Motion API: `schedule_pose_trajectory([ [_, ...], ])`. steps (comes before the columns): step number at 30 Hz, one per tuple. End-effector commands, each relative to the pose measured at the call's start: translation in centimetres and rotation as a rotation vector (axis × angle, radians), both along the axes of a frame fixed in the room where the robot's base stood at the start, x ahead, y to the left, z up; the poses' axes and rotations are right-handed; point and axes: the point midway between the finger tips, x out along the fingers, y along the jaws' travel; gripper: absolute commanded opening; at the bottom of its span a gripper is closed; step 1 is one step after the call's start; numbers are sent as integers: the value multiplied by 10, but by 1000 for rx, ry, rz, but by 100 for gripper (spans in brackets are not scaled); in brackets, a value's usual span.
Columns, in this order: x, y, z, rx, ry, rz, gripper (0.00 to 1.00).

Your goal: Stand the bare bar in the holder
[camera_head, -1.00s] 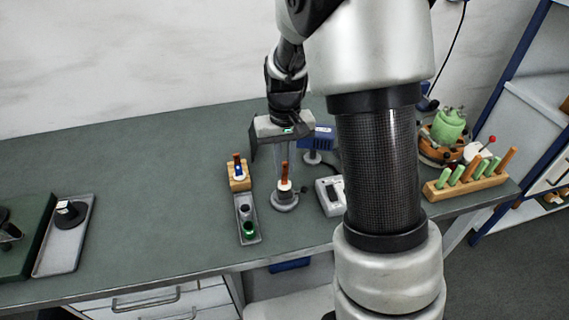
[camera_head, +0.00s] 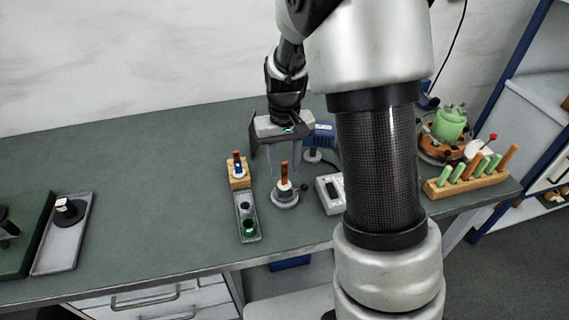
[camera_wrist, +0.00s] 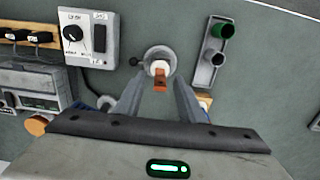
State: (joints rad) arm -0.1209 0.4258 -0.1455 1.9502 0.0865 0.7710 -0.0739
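A copper-coloured bar (camera_head: 284,172) stands upright in a white collar on a round grey holder (camera_head: 285,197). In the wrist view the bar (camera_wrist: 160,83) and holder (camera_wrist: 151,54) show just ahead of my gripper. My gripper (camera_head: 284,175) points down over the holder. Its two fingers (camera_wrist: 158,82) are spread, one on each side of the bar, with gaps between them and it. A wooden block (camera_head: 238,181) to the left holds another copper-coloured piece (camera_head: 237,157) with blue on it.
A grey tray (camera_head: 241,222) with a green cup (camera_head: 249,226) lies left of the holder. A wooden rack (camera_head: 470,184) of green and copper-coloured bars is at far right. The table's left middle is clear.

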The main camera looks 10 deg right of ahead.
Motion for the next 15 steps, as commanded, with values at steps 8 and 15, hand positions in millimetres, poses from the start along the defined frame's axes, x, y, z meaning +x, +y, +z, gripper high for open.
schedule_pose_trajectory([
  [8,1,0,16,1,-2,0,36],
  [15,1,0,71,0,-6,0,36],
])
